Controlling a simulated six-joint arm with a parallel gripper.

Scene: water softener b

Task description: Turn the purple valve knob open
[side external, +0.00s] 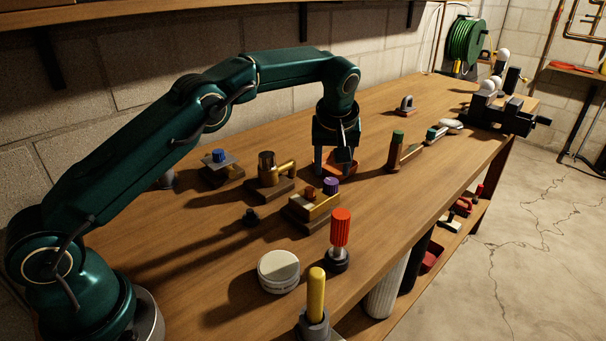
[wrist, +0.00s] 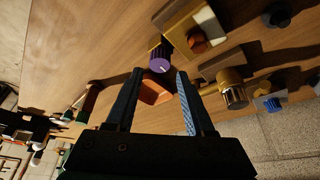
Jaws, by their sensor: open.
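The purple valve knob (side external: 331,183) stands on a brass-coloured valve body (side external: 318,205) with a wooden base, beside a small red-brown knob (side external: 310,191). In the wrist view the purple knob (wrist: 160,57) shows a pale line on its top and appears just past the fingertips, roughly centred between them. My gripper (side external: 333,168) points down beyond the valve, as the side camera sees it. In the wrist view its two fingers (wrist: 160,74) are apart with nothing held. I see no contact with the knob; the exact gap is hard to judge.
A brass fitting (side external: 268,172) and a blue-knobbed block (side external: 220,163) stand to the left. A red-handled tool (side external: 340,232), a white round tin (side external: 278,272) and a green-topped piece (side external: 396,145) are also nearby.

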